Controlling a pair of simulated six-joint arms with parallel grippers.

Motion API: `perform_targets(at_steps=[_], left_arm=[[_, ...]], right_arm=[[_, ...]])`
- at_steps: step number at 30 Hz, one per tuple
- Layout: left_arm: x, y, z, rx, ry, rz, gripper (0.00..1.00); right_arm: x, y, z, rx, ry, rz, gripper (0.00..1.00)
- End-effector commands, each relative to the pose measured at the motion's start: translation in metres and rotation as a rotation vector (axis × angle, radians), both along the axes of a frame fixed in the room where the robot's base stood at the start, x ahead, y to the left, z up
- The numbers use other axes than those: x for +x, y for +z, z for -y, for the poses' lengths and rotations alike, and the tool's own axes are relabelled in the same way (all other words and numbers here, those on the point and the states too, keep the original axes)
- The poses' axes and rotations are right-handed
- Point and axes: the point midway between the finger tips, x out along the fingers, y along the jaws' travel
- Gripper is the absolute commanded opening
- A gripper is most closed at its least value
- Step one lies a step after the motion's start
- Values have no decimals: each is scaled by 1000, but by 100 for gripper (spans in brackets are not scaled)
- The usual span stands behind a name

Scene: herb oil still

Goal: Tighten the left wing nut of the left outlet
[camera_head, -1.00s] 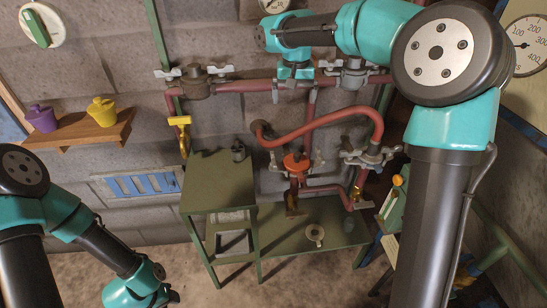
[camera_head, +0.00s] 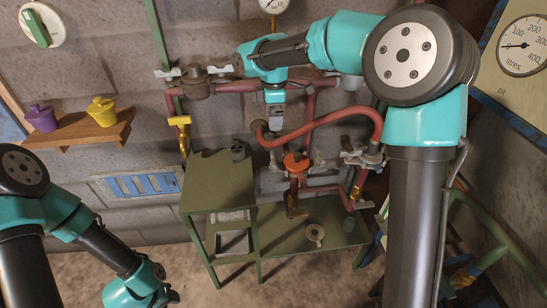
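A grey pipe clamp (camera_head: 197,84) sits on the red pipe at the upper left, with a pale wing nut (camera_head: 165,73) on its left and another (camera_head: 220,69) on its right. No label shows which outlet this is. My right gripper (camera_head: 276,120) hangs pointing down in front of the pipes, to the right of this clamp and apart from it. Its fingers are too small to read. My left gripper (camera_head: 172,297) is low at the bottom edge, far from the pipes; its finger gap cannot be made out.
A lower right clamp (camera_head: 365,158) also has pale wing nuts. An orange-red valve (camera_head: 296,165) and a curved red pipe (camera_head: 340,115) lie below my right gripper. A green bench (camera_head: 220,182) stands below. A shelf (camera_head: 85,133) holds a purple and a yellow pot.

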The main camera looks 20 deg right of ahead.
Motion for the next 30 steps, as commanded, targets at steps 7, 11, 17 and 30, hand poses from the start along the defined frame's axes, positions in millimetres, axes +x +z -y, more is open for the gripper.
perform_targets(at_steps=[7, 11, 17, 30], left_arm=[[0, 0, 0, 0, 0, 0, 40], [0, 0, 0, 0, 0, 0, 40], [0, 0, 0, 0, 0, 0, 40], [0, 0, 0, 0, 0, 0, 40]], right_arm=[[0, -1, -1, 0, 27, 0, 100], [0, -1, -1, 0, 26, 0, 100], [0, -10, -1, -1, 25, -2, 100], [0, -77, 0, -1, 25, -3, 100]])
